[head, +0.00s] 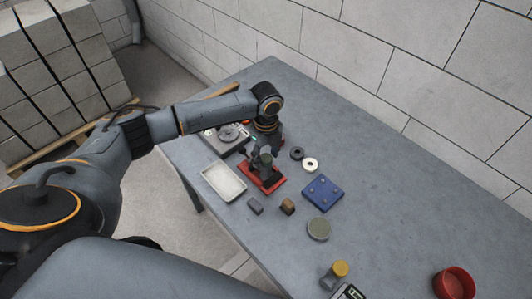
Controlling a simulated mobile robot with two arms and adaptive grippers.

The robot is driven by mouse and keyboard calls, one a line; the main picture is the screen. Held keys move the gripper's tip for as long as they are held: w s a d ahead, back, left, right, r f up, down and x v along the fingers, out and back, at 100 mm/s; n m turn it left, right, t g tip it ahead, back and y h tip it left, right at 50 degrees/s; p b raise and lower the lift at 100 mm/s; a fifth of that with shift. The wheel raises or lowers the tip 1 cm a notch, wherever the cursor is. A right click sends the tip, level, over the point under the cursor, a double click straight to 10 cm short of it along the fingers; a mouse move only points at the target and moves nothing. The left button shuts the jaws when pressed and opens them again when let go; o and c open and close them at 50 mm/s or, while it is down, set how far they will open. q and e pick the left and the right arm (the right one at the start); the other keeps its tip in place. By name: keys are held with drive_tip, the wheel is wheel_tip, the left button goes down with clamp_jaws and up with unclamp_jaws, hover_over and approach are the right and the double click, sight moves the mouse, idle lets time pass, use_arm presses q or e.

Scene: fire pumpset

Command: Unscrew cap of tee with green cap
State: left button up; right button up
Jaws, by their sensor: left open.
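A red base (263,183) lies on the grey table, with a grey upright fitting (266,163) standing on it. This may be the tee, but its top is covered by my gripper and I cannot make out a green cap clearly. My left gripper (259,152) points down right over this fitting and is open. Whether its fingers touch the fitting is too small to tell. My right gripper is not in view.
On the table (390,190) are a white tray (224,182), a blue plate (322,193), a dark ring (297,153), a white ring (311,164), small blocks (287,206), a round grey-green disc (319,229), a yellow-capped fitting (340,269) and a red bowl (455,284). A block wall borders the back.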

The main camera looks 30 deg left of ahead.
use_arm(q)
drive_tip(key=m, duration=0.2)
drive_tip(key=shift+m+p, duration=0.3)
drive_tip(key=m, duration=1)
drive_tip(key=shift+m+p, duration=0.35)
drive_tip(key=shift+m, duration=0.05)
drive_tip(key=shift+c, duration=0.4)
